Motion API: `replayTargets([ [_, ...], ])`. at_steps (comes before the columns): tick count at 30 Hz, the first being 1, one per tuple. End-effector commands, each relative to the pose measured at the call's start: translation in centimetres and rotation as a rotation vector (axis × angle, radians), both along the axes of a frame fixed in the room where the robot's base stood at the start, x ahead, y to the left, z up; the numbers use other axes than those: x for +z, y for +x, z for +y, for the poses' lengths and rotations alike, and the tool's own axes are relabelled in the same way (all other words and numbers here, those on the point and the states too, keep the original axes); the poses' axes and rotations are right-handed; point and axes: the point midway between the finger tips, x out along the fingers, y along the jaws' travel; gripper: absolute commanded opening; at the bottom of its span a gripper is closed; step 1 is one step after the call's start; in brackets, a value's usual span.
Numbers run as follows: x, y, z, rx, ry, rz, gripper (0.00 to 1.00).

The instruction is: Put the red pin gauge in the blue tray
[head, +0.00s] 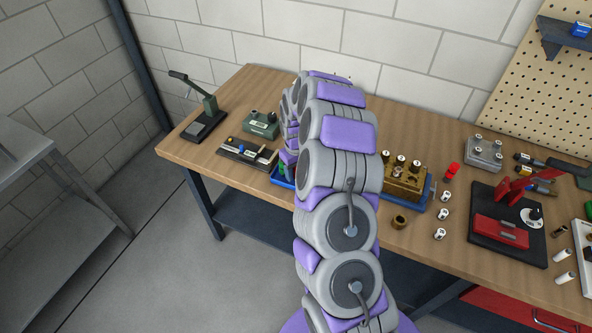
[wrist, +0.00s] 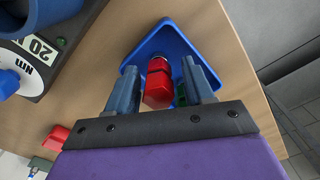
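The red pin gauge (wrist: 158,84), with a faceted red body, shows in the wrist view between the fingers of my gripper (wrist: 160,75). The fingers stand apart with visible gaps beside the red piece, widest on the right. The blue tray (wrist: 188,42) lies beyond it, and the pin gauge overlaps its inside in the picture. I cannot tell whether it touches the tray floor. In the head view my arm hides most of this tray (head: 281,181) and the pin gauge.
A brass block (head: 405,182) sits in another blue tray (head: 428,194) to the right. A dial instrument (wrist: 35,55) is close at the wrist view's left.

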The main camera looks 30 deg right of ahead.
Motion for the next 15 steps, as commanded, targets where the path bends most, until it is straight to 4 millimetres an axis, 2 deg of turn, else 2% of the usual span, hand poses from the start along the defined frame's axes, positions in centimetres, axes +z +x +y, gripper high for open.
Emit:
replayTargets([
  [9, 0.2, 0.0, 0.0, 0.000, 0.000, 0.000, 0.53],
  [15, 1.8, 0.0, 0.0, 0.000, 0.000, -0.002, 0.53],
])
